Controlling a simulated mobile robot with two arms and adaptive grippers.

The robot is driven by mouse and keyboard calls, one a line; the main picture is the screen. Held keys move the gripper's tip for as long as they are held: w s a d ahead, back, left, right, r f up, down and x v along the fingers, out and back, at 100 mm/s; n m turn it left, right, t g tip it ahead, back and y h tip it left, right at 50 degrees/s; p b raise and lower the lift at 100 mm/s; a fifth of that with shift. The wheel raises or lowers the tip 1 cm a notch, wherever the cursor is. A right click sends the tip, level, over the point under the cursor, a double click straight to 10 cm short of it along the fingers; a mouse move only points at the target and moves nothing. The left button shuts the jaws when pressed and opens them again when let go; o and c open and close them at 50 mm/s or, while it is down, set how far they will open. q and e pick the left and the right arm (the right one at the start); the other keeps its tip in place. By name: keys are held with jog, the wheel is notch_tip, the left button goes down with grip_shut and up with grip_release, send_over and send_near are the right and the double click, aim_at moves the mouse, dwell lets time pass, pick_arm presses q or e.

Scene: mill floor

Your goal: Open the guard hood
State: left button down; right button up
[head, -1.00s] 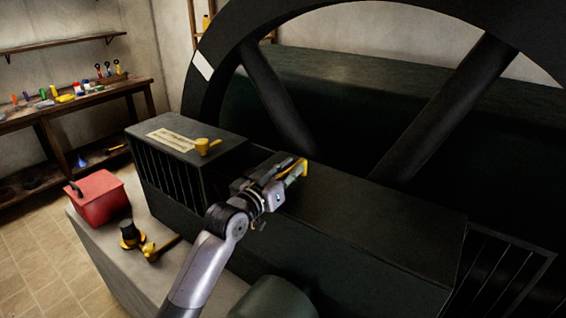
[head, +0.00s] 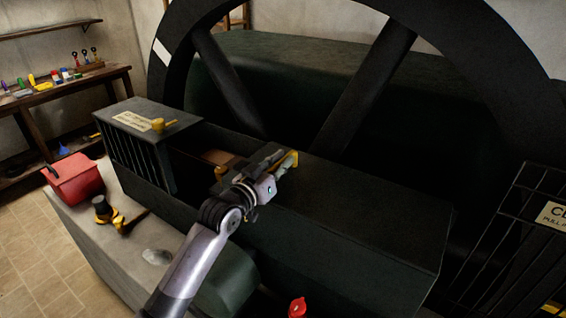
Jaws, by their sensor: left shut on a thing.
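The guard hood (head: 360,210) looks like the long dark green box cover in the middle of the head view, in front of a large spoked wheel. My left gripper (head: 282,163) is over the hood's left end, shut on a yellow handle (head: 293,159) there. The gripper hides most of the handle. Left of the hood, a gap shows a brown part (head: 220,157) inside the machine. Beyond the gap stands a dark slatted box (head: 135,150) with a label and a yellow knob (head: 170,124) on top. My right gripper is not in view.
The large wheel (head: 235,85) rises close behind the hood. A mesh guard with a sign (head: 556,215) is at right. A workbench (head: 75,90) stands far left.

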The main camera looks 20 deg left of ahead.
pick_arm(q)
jog(key=shift+r, duration=0.15)
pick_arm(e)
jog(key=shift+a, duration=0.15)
pick_arm(q)
jog(key=c, duration=1.8)
grip_release()
jog(key=shift+o, duration=1.2)
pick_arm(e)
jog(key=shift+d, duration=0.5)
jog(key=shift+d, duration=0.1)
pick_arm(q)
jog(key=s+a, duration=0.1)
jog(key=s, duration=1.1)
jog(key=shift+a, duration=0.4)
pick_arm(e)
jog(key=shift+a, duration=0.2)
